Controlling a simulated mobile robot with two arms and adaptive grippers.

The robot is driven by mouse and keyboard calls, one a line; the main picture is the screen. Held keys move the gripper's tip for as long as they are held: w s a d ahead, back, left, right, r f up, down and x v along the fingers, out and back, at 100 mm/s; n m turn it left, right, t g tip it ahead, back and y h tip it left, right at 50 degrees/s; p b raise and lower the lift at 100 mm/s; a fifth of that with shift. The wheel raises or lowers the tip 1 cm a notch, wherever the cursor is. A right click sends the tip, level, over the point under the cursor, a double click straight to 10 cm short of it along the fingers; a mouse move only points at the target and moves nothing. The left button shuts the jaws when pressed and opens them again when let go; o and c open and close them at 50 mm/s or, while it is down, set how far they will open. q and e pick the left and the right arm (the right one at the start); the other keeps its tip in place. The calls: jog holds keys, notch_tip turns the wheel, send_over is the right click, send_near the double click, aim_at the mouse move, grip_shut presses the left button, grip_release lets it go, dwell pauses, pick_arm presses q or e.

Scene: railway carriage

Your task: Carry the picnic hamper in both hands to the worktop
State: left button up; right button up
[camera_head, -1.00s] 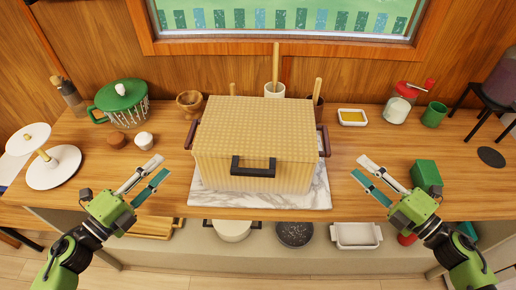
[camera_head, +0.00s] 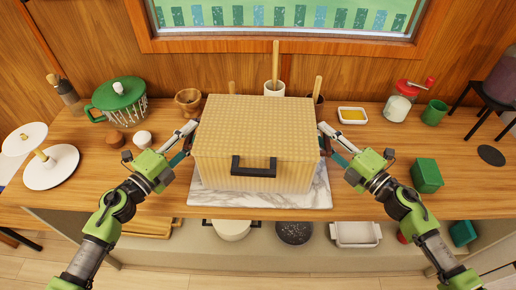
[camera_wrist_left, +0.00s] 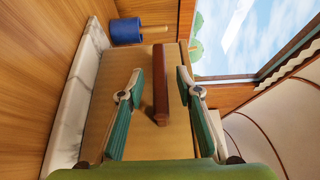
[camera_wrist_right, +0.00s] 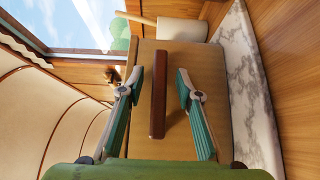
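The picnic hamper (camera_head: 256,135) is a tan woven box with a closed lid and a dark front handle (camera_head: 254,167). It rests on a marble slab (camera_head: 310,196) on the wooden worktop. My left gripper (camera_head: 190,140) is at its left side. In the left wrist view the fingers stand apart on either side of a brown side handle (camera_wrist_left: 161,85). My right gripper (camera_head: 323,140) is at the right side. In the right wrist view its open fingers stand either side of the other brown handle (camera_wrist_right: 158,95). Neither gripper's fingers appear to touch a handle.
A green colander (camera_head: 120,100), wooden bowl (camera_head: 189,101) and cake stand (camera_head: 50,165) stand at left. Utensil pots (camera_head: 274,88) stand behind the hamper. A butter dish (camera_head: 352,116), red-lidded jar (camera_head: 398,106), green mug (camera_head: 434,113) and green box (camera_head: 427,176) are at right.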

pick_arm(q)
jog(key=shift+w+d, duration=0.1)
jog(key=shift+w, duration=0.1)
pick_arm(e)
jog(key=shift+w+a, duration=0.15)
jog(key=shift+w, duration=0.05)
pick_arm(q)
grip_shut()
pick_arm(e)
grip_shut()
